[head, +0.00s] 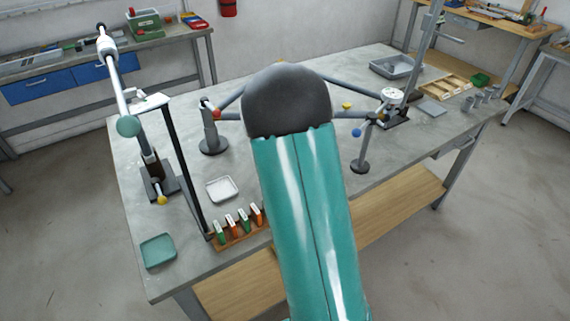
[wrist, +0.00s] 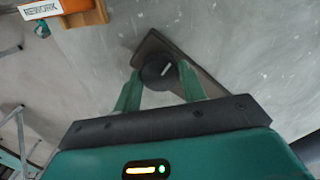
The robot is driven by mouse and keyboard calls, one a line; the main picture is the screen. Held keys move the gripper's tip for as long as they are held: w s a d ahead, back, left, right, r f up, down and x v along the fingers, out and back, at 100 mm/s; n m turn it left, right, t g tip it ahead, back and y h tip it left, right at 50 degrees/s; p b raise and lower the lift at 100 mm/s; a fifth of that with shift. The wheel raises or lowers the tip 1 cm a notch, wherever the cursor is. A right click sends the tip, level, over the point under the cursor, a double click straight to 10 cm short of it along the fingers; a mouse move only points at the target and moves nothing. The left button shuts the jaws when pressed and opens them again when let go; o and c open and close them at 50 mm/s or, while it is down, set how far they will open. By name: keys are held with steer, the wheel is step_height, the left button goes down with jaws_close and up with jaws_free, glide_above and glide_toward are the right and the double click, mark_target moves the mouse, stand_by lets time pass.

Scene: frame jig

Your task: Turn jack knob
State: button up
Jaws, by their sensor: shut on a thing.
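The jack knob (wrist: 157,76) is a dark round knob with a short white line on its face, seen in the wrist view. It sits on a dark, flat, elongated base (wrist: 201,73) on the grey table. My gripper (wrist: 160,70) has its two green fingers on either side of the knob and is shut on it. The white line is slightly tilted. In the head view my teal arm covers the middle of the table, and the knob and my gripper are hidden behind it.
On the table (head: 125,172) stand a tall post with a white tube (head: 118,85), a frame of grey tubes on stands (head: 211,140), a white tray (head: 222,189), a teal tray (head: 158,251) and a rack of coloured items (head: 232,240). An orange block labelled REWORK (wrist: 88,14) is near my gripper.

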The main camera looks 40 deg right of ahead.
steer(key=o, duration=1)
steer(key=shift+r, duration=0.1)
step_height(320, 180, up, 14)
steer(key=shift+f, duration=0.15)
steer(key=s+a+r+n+t, duration=0.2)
steer(key=s+a+r+n, duration=0.25)
steer(key=a, duration=0.35)
steer(key=s+a+r+n+t, duration=0.1)
steer(key=s+a+r+n, duration=0.25)
steer(key=s+a, duration=0.35)
steer(key=s+a+f+n+t, duration=0.1)
steer(key=s+a+n, duration=0.2)
steer(key=s+a+f+n, duration=0.1)
steer(key=s+a+n, duration=0.2)
steer(key=s, duration=0.1)
steer(key=s+a+n+t, duration=0.1)
steer(key=s+a+n, duration=0.2)
steer(key=s, duration=0.1)
steer(key=shift+s+a+f+t, duration=0.1)
steer(key=shift+a+f+t, duration=0.2)
steer(key=shift+a+f, duration=0.1)
